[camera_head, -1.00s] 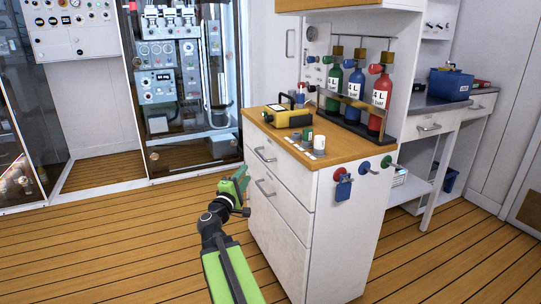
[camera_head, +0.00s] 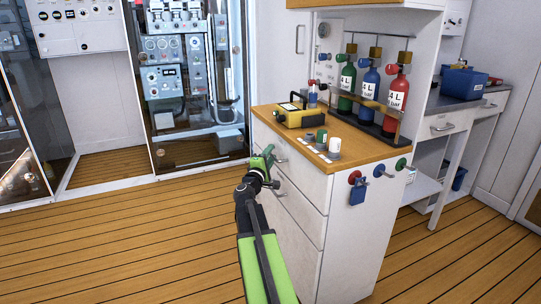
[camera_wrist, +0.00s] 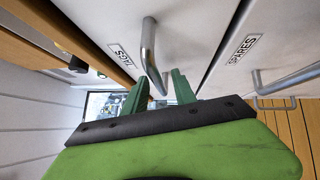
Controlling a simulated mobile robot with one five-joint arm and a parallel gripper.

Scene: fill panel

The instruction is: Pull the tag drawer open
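The tag drawer (camera_head: 304,172) is the top drawer of the white cabinet and looks shut. In the wrist view its label (camera_wrist: 122,56) appears inverted and seems to read TAGS. Its metal bar handle (camera_wrist: 149,45) runs down toward the space between my fingers. My gripper (camera_head: 266,158) is at the left of this handle in the head view. In the wrist view my gripper (camera_wrist: 158,94) has its two green fingers apart, with the handle's near end between them. I cannot tell whether either finger touches it.
The SPARES drawer (camera_wrist: 233,68) below has its own handle (camera_wrist: 288,78). A yellow case (camera_head: 301,115) and small jars stand on the wooden top (camera_head: 352,155). Gas bottles (camera_head: 371,90) stand behind. The floor (camera_head: 150,230) left of the cabinet is clear.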

